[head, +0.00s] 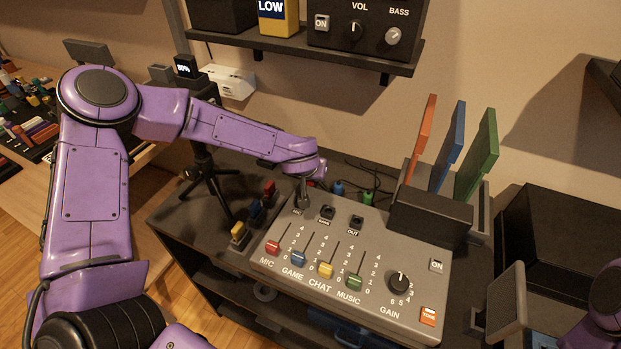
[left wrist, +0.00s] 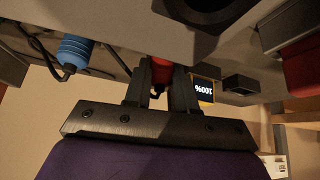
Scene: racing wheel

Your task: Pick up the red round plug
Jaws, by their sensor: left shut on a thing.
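The red round plug (left wrist: 160,74) shows between the two fingers of my left gripper (left wrist: 161,92) in the left wrist view. The fingers are shut on it, and a dark cable end shows below it. In the head view my left gripper (head: 303,198) points down at the back edge of the grey mixer panel (head: 350,270), by its left socket. The arm and fingers mostly hide the plug there. A blue plug (head: 338,187) and a green plug (head: 367,197) with cables lie behind the mixer to the right. The blue plug also shows in the left wrist view (left wrist: 74,54).
Orange, blue and green upright panels (head: 440,150) stand in a dark holder right of the mixer. A black tripod (head: 208,165) and small coloured switches (head: 255,212) are to the left. A wall shelf (head: 300,42) hangs above. Part of my purple right arm shows at the right edge.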

